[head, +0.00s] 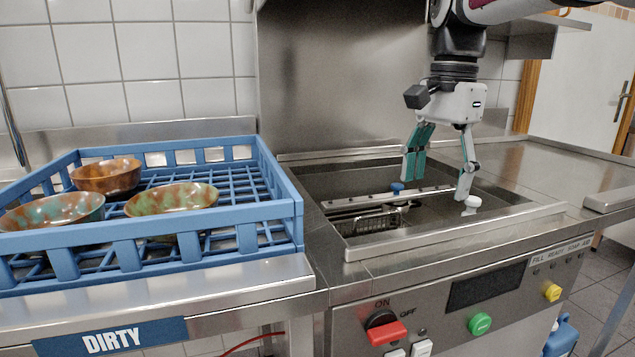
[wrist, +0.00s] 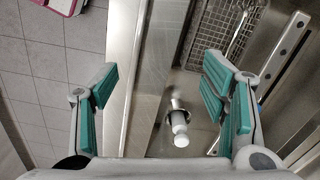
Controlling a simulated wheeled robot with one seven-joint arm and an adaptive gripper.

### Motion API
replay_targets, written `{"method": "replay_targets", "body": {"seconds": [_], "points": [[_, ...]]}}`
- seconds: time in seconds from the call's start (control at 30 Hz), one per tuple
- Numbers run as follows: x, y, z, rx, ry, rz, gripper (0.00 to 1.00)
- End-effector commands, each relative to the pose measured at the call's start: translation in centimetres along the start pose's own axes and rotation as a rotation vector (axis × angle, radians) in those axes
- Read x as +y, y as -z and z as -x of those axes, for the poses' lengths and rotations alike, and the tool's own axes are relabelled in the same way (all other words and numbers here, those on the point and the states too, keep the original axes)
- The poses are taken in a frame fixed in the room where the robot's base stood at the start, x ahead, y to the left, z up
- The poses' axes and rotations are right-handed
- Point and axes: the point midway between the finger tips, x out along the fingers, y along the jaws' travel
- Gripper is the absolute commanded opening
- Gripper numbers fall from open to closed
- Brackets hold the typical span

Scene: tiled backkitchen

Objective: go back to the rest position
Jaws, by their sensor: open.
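My gripper (head: 438,166) hangs from my arm over the sunken steel basin (head: 345,180) of the machine in the head view. Its teal-padded fingers are spread apart with nothing between them. In the wrist view my gripper (wrist: 160,90) also shows open. I cannot tell from these views how much height lies between the fingertips and the knob.
A blue crate (head: 285,209) with several brownish-green bowls stands on the left counter, labelled DIRTY (head: 108,338). A blue knob (head: 397,188) and a wire basket (head: 372,222) are in the basin. A red switch (head: 388,333) and a green button (head: 480,323) are on the front. The right counter (head: 545,165) is clear.

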Motion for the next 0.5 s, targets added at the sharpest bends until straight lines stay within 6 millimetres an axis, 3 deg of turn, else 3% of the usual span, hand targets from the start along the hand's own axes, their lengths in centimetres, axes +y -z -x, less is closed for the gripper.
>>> {"method": "replay_targets", "body": {"seconds": [0.27, 0.5], "points": [[8.4, -4.5, -0.8, -0.009, 0.017, 0.262, 0.67], [17.4, -9.7, -4.6, 0.001, 0.021, 0.566, 0.67]]}}
